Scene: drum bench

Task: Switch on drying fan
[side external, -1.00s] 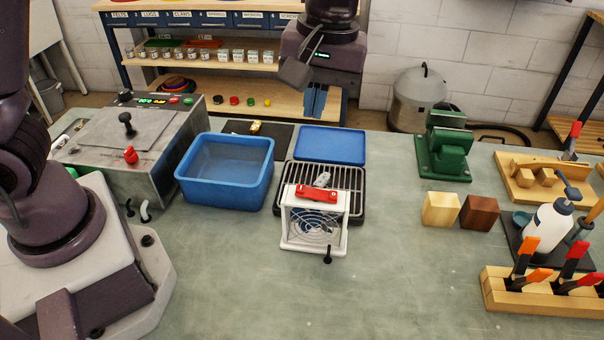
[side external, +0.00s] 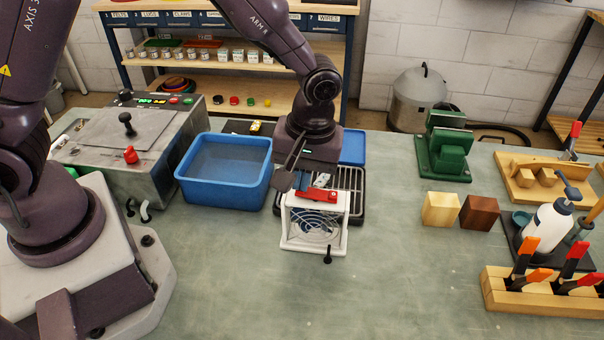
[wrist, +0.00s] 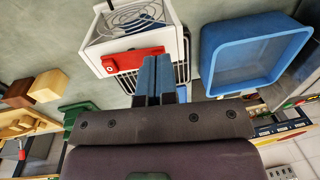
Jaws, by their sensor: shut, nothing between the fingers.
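The drying fan (side external: 315,226) is a small white box with a round wire grille on its front. It stands on the bench, before a black wire rack. A red rocker switch (side external: 318,195) lies along its top; it also shows in the wrist view (wrist: 133,60). My gripper (side external: 306,182) is shut and empty, low over the rack just behind the red switch. In the wrist view its blue fingers (wrist: 155,75) are together, beside the right end of the switch there. I cannot tell whether they touch it.
A blue tub (side external: 222,185) stands left of the rack. The black rack (side external: 355,190) sits under and behind my gripper. A black knob (side external: 327,258) stands before the fan. Two wood blocks (side external: 440,210) are to the right. The bench front is clear.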

